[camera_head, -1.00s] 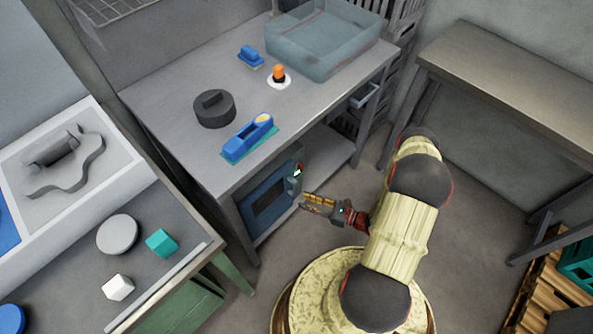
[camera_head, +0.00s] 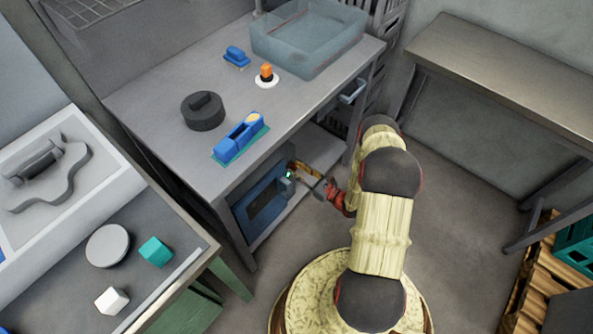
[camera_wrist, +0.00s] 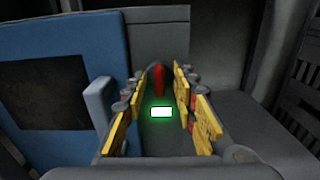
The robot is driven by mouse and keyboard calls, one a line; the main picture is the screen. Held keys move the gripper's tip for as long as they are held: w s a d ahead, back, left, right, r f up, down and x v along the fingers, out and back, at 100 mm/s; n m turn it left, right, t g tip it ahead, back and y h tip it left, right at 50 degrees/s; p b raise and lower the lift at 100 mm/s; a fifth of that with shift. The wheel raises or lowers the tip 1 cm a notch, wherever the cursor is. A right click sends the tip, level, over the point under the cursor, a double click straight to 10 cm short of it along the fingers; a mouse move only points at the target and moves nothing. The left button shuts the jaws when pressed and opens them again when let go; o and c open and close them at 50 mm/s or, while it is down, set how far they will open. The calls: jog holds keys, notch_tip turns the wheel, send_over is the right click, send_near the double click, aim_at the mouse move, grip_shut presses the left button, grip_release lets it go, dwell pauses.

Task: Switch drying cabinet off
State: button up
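The blue drying cabinet (camera_head: 262,208) stands under the grey workbench. In the wrist view its blue door (camera_wrist: 103,40) with a dark window (camera_wrist: 45,92) is at the left and looks closed. Right of the door, a red switch lever (camera_wrist: 159,79) stands up on the grey part of the cabinet. A lit green lamp (camera_wrist: 161,112) shows in front of it. It also glows in the head view (camera_head: 289,175). My gripper (camera_wrist: 158,84) is open, its yellow fingers on either side of the lever; I cannot tell if they touch it. In the head view my gripper (camera_head: 299,168) is partly hidden.
The bench top (camera_head: 150,95) above holds a blue tool (camera_head: 238,138), a dark round weight (camera_head: 203,111) and a clear bin (camera_head: 310,45). A bench leg (camera_head: 229,232) stands left of the cabinet.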

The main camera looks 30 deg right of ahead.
jog(key=shift+w+a, duration=0.1)
jog(key=shift+w, duration=0.1)
jog(key=shift+c, duration=0.7)
grip_shut()
